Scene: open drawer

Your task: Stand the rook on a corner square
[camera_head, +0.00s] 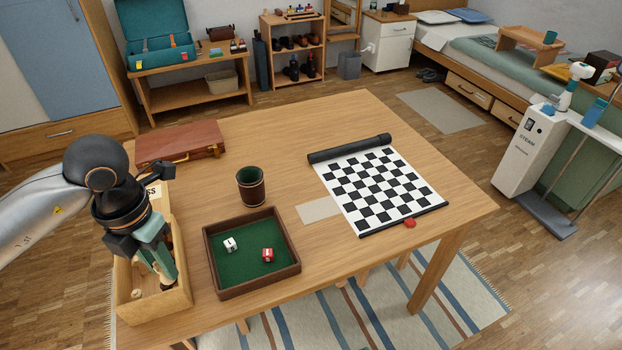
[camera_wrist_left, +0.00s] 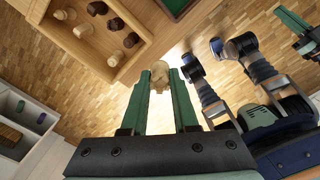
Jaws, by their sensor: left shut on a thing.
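A cream chess piece (camera_wrist_left: 160,76) is held between the two green fingers of my left gripper (camera_wrist_left: 162,82); its shape is too small to tell for sure as the rook. In the head view the left gripper (camera_head: 165,272) points down over the wooden box, with the cream piece (camera_head: 167,285) at its fingertips.
The wooden box (camera_head: 178,303) holds light and dark pieces. A green-lined dice tray (camera_head: 248,291) with two dice and a dice cup (camera_head: 251,187) stand between box and board. A brown case (camera_head: 180,143) lies behind. A red object (camera_head: 410,223) sits by the board's front edge.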

